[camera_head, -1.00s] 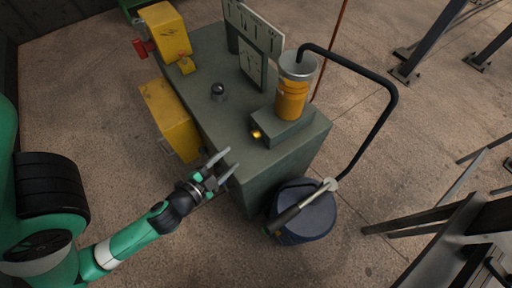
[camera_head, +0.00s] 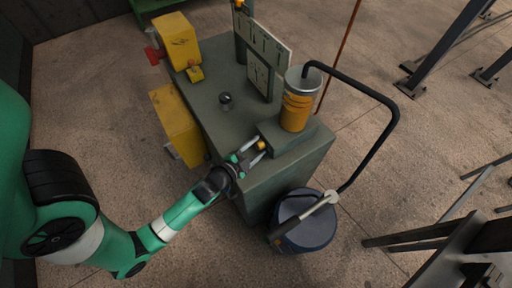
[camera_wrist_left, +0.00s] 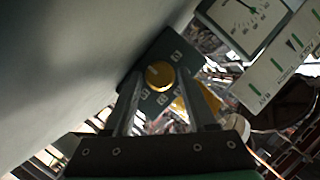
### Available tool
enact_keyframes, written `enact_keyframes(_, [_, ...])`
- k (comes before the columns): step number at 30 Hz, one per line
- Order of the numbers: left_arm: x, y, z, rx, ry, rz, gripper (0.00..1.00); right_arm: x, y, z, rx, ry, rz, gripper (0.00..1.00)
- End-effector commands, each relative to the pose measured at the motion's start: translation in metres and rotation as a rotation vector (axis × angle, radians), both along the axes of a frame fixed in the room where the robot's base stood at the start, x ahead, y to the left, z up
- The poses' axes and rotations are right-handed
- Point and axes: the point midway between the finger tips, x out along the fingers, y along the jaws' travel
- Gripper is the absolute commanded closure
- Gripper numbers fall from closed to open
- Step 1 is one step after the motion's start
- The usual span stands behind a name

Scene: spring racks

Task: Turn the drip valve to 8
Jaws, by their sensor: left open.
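The drip valve is a small round yellow knob (camera_wrist_left: 160,75) on the front of a grey-green block in the left wrist view. In the head view the knob (camera_head: 262,145) sits at the block's left end, below the orange cylinder (camera_head: 297,105). My left gripper (camera_head: 254,153) is open with its fingers pointing at the knob. In the left wrist view the fingers (camera_wrist_left: 165,95) stand on either side just short of the knob. My right gripper is not in view.
The grey-green cabinet (camera_head: 215,95) carries a small black knob (camera_head: 226,99), a gauge panel (camera_head: 260,72) and a yellow device (camera_head: 177,40). A black hose (camera_head: 385,92) arches down toward a dark blue bucket (camera_head: 303,222) on the floor.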

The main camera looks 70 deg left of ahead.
Motion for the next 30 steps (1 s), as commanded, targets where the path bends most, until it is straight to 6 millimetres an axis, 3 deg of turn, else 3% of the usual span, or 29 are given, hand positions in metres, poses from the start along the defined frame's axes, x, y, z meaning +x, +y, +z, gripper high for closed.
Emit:
enact_keyframes(4, [0.0,0.0,0.0,0.0,0.0,0.0,0.45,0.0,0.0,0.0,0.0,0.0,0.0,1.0])
enact_keyframes(13, [0.0,0.0,0.0,0.0,0.0,0.0,0.99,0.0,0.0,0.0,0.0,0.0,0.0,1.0])
enact_keyframes(23, [-0.001,0.0,0.003,-0.022,-0.005,0.001,1.0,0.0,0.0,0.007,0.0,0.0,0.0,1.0])
enact_keyframes(30, [-0.001,0.002,0.007,-0.123,-0.026,0.004,1.0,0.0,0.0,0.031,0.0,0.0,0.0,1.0])
